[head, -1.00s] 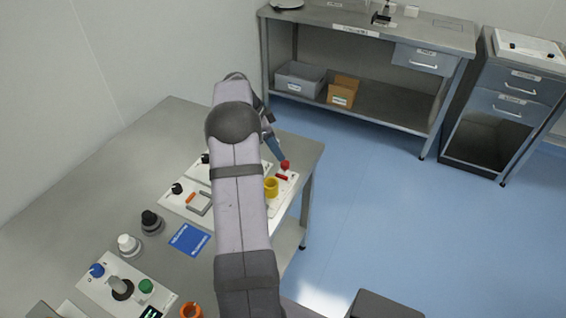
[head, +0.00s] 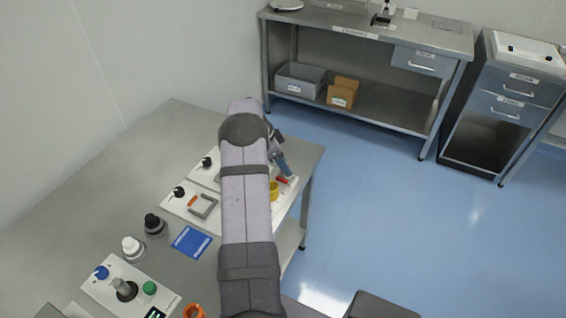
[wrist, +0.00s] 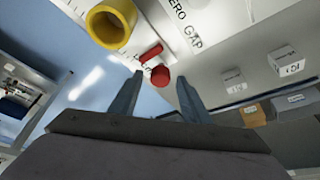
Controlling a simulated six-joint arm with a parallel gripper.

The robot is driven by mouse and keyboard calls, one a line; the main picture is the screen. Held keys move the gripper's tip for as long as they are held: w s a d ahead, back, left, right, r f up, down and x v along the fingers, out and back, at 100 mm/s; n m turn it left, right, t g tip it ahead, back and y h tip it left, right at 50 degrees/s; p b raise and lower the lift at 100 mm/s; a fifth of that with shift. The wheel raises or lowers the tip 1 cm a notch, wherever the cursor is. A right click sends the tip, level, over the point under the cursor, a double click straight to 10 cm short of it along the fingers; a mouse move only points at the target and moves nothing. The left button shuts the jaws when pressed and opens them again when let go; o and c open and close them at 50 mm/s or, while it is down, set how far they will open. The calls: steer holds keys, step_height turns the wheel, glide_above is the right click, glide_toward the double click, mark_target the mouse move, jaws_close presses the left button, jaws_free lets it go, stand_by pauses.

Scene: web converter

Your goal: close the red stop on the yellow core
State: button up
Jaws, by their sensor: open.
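The yellow core (wrist: 110,22) is a short hollow cylinder at the top left of the wrist view. It also shows in the head view (head: 274,191), partly behind my arm. The red stop shows in the wrist view as a round red knob (wrist: 160,75) beside a small red bar (wrist: 150,53), to the right of the core. In the head view only the red bar (head: 283,180) shows. My gripper (wrist: 159,83) is open, with one finger on each side of the red knob. Whether the fingers touch it I cannot tell.
The white panel (head: 172,203) carries black knobs and a grey bracket. A blue card (head: 191,242), more knobs and an orange ring (head: 194,311) lie nearer on the steel table. The table's right edge is close to the stop, with open blue floor beyond.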

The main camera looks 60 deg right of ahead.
mark_target(284, 179)
steer(key=c, duration=0.8)
steer(key=shift+a+f+b, duration=0.1)
steer(key=shift+a+b, duration=0.35)
steer(key=shift+a, duration=0.15)
steer(key=shift+a+b, duration=0.5)
steer(key=shift+a, duration=0.7)
steer(key=o, duration=0.8)
